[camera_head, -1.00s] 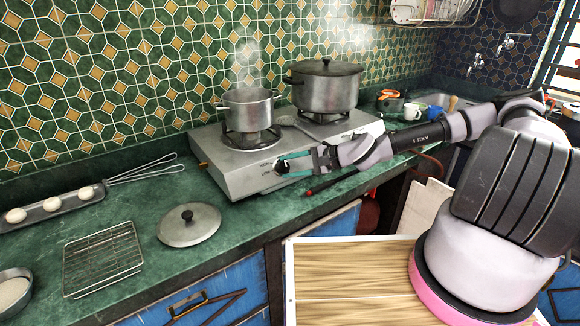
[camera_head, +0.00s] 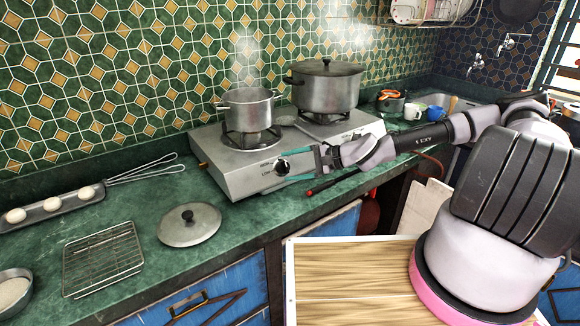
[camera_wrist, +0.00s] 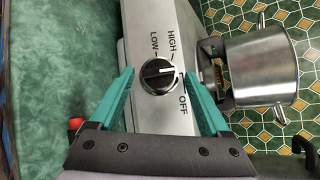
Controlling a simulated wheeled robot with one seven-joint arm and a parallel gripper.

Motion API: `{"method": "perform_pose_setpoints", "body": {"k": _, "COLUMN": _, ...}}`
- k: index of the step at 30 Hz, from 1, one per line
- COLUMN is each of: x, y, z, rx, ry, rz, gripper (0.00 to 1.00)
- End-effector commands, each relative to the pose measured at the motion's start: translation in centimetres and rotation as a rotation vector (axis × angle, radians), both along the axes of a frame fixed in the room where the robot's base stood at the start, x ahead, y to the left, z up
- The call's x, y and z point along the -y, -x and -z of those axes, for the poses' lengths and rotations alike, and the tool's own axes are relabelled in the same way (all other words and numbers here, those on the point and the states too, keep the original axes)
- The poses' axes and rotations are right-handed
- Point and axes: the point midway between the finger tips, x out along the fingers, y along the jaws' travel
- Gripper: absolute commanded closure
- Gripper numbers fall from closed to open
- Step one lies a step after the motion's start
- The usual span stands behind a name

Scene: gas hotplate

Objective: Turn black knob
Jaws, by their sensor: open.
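The black knob (camera_head: 282,166) sits on the front face of the silver gas hotplate (camera_head: 236,180). In the wrist view the knob (camera_wrist: 158,76) shows a white pointer line, with LOW, HIGH and OFF marked around it. The line points between HIGH and OFF. My gripper (camera_head: 300,164) has teal fingers and is open, just to the right of the knob in the head view. In the wrist view its fingertips (camera_wrist: 157,76) are spread on either side of the knob, apart from it.
A small steaming pot (camera_head: 248,110) stands on the left burner and a large lidded pot (camera_head: 326,90) on the right burner. A lid (camera_head: 189,225), a wire rack (camera_head: 101,262) and a whisk lie on the counter to the left. A red-tipped rod lies near my gripper.

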Motion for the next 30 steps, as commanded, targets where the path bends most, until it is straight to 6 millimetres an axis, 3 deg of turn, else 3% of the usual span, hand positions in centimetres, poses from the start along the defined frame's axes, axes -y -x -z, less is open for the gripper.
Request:
{"method": "perform_pose_setpoints", "body": {"k": 9, "x": 5.5, "y": 1.5, "z": -2.2, "rx": 0.001, "ry": 0.001, "rz": 0.005, "gripper": 0.19}}
{"method": "perform_pose_setpoints", "body": {"k": 15, "x": 8.2, "y": 2.4, "z": -3.3, "rx": 0.002, "ry": 0.000, "rz": 0.003, "gripper": 0.19}}
{"method": "perform_pose_setpoints", "body": {"k": 30, "x": 9.0, "y": 2.9, "z": -3.6, "rx": 0.001, "ry": 0.006, "rz": -0.005, "gripper": 0.19}}
